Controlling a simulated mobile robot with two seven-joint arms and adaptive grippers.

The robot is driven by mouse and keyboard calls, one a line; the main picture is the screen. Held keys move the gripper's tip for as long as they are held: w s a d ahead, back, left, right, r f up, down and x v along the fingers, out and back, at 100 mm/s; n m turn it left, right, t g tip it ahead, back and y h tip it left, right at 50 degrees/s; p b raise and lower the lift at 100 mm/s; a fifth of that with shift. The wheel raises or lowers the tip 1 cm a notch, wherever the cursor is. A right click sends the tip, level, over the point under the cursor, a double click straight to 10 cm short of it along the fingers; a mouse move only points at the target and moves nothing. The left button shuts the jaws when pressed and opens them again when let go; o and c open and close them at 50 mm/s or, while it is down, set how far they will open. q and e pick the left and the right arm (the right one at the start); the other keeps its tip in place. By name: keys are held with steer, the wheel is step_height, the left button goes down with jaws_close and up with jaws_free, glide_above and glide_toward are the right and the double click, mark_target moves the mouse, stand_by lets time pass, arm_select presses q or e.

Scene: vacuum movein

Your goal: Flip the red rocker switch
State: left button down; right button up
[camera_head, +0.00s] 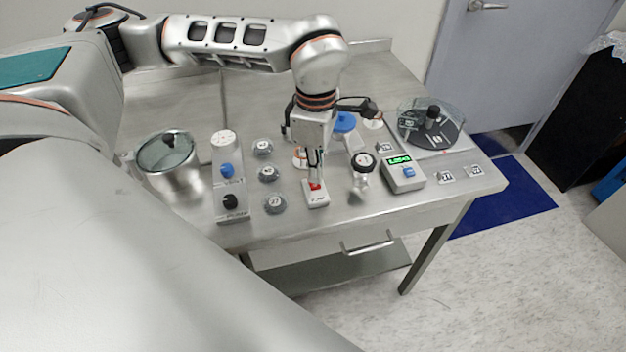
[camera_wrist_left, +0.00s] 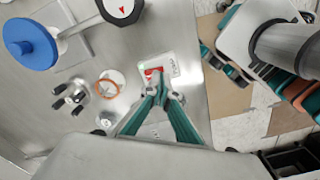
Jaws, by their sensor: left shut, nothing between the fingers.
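The red rocker switch (camera_head: 315,186) sits on a small white base (camera_head: 317,201) near the front edge of the steel table. In the left wrist view the red rocker (camera_wrist_left: 151,72) shows just beyond the fingertips, with a green patch beside it. My left gripper (camera_head: 315,174) is shut and empty, pointing down at the switch; its fingertips (camera_wrist_left: 157,86) overlap the near side of the base in the wrist view. I cannot tell whether they touch the rocker. My right gripper is not in view.
A valve with a black knob (camera_head: 363,161) and a box with a green display (camera_head: 403,172) stand to the right. A panel with blue and black knobs (camera_head: 230,190), round pieces (camera_head: 268,174) and a steel pot (camera_head: 168,161) are to the left.

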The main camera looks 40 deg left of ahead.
mark_target(315, 185)
arm_select(q)
steer(key=shift+f+b, duration=0.7)
steer(key=shift+f, duration=0.5)
stand_by(1.0)
steer(key=shift+r, duration=0.1)
steer(key=shift+r+p, duration=1.35)
steer(key=shift+r, duration=0.45)
steer(key=shift+r+p, duration=1.2)
steer(key=shift+r, duration=0.5)
steer(key=shift+f, duration=0.1)
